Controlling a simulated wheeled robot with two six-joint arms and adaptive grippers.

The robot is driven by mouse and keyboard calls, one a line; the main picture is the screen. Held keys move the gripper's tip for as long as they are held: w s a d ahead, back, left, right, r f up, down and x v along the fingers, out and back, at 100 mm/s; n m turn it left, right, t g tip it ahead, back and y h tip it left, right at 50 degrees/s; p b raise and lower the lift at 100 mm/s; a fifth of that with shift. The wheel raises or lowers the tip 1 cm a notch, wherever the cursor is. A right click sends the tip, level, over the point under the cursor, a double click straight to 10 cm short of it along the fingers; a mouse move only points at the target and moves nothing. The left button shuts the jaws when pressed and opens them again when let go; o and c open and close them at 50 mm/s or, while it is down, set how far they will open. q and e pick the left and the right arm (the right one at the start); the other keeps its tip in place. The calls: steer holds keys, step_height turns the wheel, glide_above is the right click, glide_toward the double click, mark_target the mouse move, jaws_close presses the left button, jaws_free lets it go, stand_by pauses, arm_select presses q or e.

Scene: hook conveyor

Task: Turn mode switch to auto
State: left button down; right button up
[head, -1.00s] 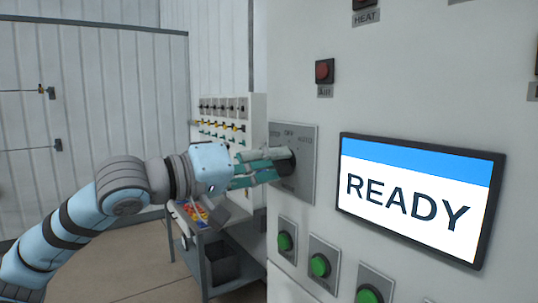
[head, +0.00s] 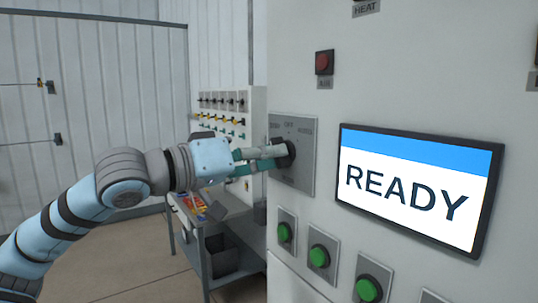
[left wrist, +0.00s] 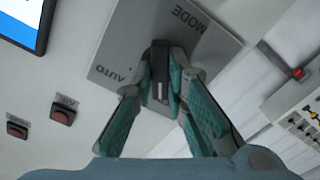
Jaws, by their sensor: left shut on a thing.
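The mode switch is a black knob (head: 290,152) on a grey square plate (head: 306,172) on the cabinet front. In the left wrist view the plate (left wrist: 208,62) shows the words MODE and AUTO, upside down. My left gripper (head: 277,159) reaches in from the left and is shut on the knob. In the left wrist view the fingertips of the left gripper (left wrist: 161,82) sit on both sides of the dark knob (left wrist: 159,58). The fingers partly hide the knob, and I cannot tell which label it points to. My right gripper is not in view.
A screen (head: 413,190) reading READY is right of the plate. Green buttons (head: 319,257) line up below it and a red button (head: 324,62) is above. A grey cart (head: 203,265) and a panel of small switches (head: 222,112) stand behind my left arm.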

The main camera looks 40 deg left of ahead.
arm_select(q)
steer(key=shift+m, duration=7.7)
steer(key=c, duration=1.6)
jaws_free()
